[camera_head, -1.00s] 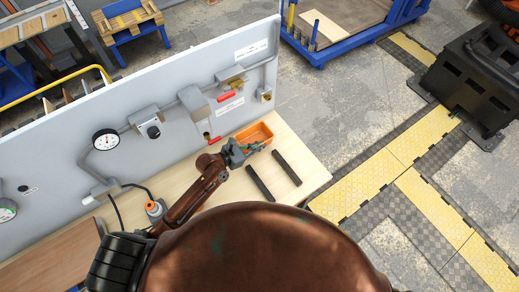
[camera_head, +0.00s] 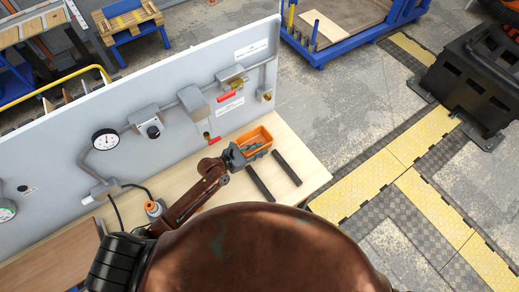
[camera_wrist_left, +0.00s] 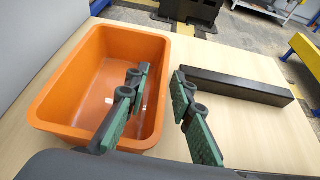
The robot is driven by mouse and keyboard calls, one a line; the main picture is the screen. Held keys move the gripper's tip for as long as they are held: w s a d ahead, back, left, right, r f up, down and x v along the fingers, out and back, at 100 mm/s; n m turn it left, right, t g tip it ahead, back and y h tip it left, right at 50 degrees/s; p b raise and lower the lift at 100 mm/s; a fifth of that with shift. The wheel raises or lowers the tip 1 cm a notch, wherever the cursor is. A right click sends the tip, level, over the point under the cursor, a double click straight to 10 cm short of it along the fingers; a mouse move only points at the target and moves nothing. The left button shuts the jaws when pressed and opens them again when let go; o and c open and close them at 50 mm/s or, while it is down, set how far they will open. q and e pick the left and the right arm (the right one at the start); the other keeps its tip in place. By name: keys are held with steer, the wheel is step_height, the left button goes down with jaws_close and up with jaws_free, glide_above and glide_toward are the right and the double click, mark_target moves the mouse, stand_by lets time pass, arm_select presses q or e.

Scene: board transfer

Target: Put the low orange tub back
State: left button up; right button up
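The low orange tub (camera_head: 262,134) stands on the wooden bench near its right end, close to the grey panel. It looks empty in the left wrist view (camera_wrist_left: 70,60). My left gripper (camera_head: 256,151) is at the tub's near side. In the left wrist view my left gripper (camera_wrist_left: 160,84) is open. One green-padded finger is over or inside the tub and the other is outside its right wall, with that wall between them. Whether either pad touches the wall, I cannot tell. My right gripper is not in view.
The upright grey panel (camera_head: 160,100) carries pipes, a gauge (camera_head: 105,139) and red-handled valves (camera_head: 226,97) behind the tub.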

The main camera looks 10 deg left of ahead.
arm_select(q)
steer(key=shift+r, duration=0.15)
steer(key=v, duration=1.2)
stand_by(0.3)
